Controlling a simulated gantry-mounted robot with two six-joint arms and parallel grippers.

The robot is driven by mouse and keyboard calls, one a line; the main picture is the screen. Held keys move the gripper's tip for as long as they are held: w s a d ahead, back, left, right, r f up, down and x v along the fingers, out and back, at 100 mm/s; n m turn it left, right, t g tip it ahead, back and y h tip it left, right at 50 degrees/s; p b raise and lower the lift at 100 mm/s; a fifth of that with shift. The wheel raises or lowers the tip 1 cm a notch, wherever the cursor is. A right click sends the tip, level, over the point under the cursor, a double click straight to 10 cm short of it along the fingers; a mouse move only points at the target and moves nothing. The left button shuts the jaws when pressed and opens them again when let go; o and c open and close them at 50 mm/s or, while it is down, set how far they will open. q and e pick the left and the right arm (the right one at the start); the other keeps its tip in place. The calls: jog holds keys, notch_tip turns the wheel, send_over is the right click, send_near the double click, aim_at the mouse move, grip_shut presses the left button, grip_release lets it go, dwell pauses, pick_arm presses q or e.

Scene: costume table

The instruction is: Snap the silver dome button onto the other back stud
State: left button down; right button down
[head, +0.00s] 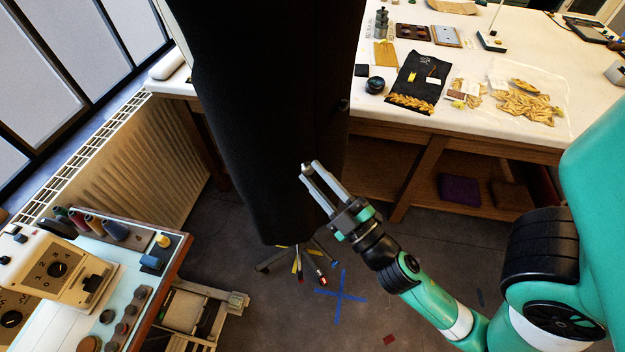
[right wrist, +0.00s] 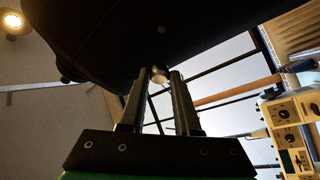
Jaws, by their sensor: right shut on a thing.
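A long black garment (head: 270,120) hangs on a stand in the middle of the head view. My right gripper (head: 312,170) is in front of the garment's lower part, its fingers pointing up and left. It is shut on the small silver dome button (right wrist: 159,74), which shows between the fingertips in the right wrist view. A small round spot (right wrist: 160,29), perhaps a stud, shows on the black cloth just above the button, with a gap between them. A dark knob (head: 345,104) sticks out at the garment's right edge. My left gripper is not in view.
A white work table (head: 470,125) with craft pieces stands behind on the right. A bench (head: 130,245) with a dial machine (head: 60,268) and thread spools is at the lower left. The stand's feet (head: 295,262) and a blue floor cross (head: 341,296) lie below.

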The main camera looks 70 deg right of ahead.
jog(key=shift+r, duration=0.1)
jog(key=p, duration=0.4)
send_near(286, 132)
jog(key=w+d+r, duration=0.1)
jog(key=w+r, duration=0.1)
jog(key=w, duration=0.1)
jog(key=shift+w+d+f+p, duration=0.15)
jog(key=shift+w+d+p, duration=0.2)
jog(key=shift+w+d, duration=0.35)
jog(key=shift+w+d, duration=0.35)
jog(key=shift+d, duration=0.05)
dwell(1.0)
jog(key=shift+c, duration=0.3)
grip_release()
dwell(0.3)
